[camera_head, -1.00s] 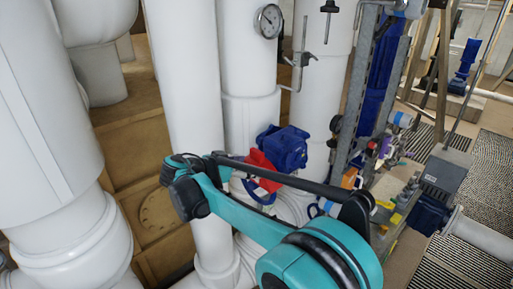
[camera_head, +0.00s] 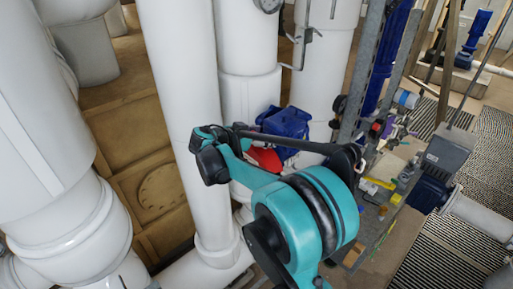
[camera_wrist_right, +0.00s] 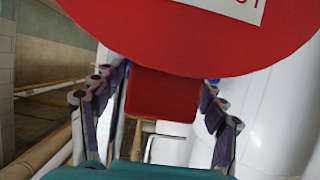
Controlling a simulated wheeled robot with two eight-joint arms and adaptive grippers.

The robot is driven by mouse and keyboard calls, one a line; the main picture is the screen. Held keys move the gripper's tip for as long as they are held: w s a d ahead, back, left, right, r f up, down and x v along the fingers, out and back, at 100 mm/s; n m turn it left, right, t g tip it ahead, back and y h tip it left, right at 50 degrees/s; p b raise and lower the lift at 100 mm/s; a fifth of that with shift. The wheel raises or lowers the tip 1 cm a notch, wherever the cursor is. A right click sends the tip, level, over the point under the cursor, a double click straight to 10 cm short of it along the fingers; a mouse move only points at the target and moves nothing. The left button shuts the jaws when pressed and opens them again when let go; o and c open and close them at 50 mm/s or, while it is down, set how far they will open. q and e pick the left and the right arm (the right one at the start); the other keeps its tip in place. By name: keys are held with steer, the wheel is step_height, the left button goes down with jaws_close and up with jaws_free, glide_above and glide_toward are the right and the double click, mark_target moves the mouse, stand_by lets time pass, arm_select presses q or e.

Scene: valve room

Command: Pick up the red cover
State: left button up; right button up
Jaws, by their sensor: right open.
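The red cover (camera_head: 265,158) shows in the head view as a small red patch behind my right arm, beside a blue valve body (camera_head: 287,122). In the right wrist view the red cover (camera_wrist_right: 185,40) is a large round disc with a white printed label, partly cut off by the top edge. A red block-like tab (camera_wrist_right: 163,95) extends below the disc. My right gripper (camera_wrist_right: 163,88) is open, with one finger on each side of the tab. Gaps show beside the tab; contact is not clear. In the head view my arm hides this gripper. My left gripper is not in view.
Thick white vertical pipes (camera_head: 180,100) stand left of and behind the valve. A metal upright (camera_head: 362,70) rises to the right. A bench (camera_head: 375,225) with several small coloured items lies at right. A grey box (camera_head: 448,155) stands beyond it.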

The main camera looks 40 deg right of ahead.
steer(key=c, duration=1.5)
steer(key=shift+r, duration=0.55)
steer(key=shift+c, duration=0.2)
steer(key=r, duration=0.2)
steer(key=s+r, duration=0.1)
steer(key=shift+s+a+r+b, duration=0.1)
steer(key=shift+a+r+b, duration=0.1)
steer(key=shift+r+b, duration=0.2)
steer(key=s+a+r, duration=0.1)
steer(key=s+r, duration=0.1)
steer(key=s, duration=0.1)
steer(key=s+r, duration=0.2)
steer(key=s, duration=0.1)
steer(key=s+a+r, duration=0.1)
steer(key=s+r, duration=0.1)
steer(key=s, duration=0.2)
steer(key=shift+s+a+r+b, duration=0.1)
steer(key=shift+a+b, duration=0.2)
steer(key=shift+b, duration=0.1)
steer(key=shift+c, duration=0.2)
steer(key=shift+c, duration=0.2)
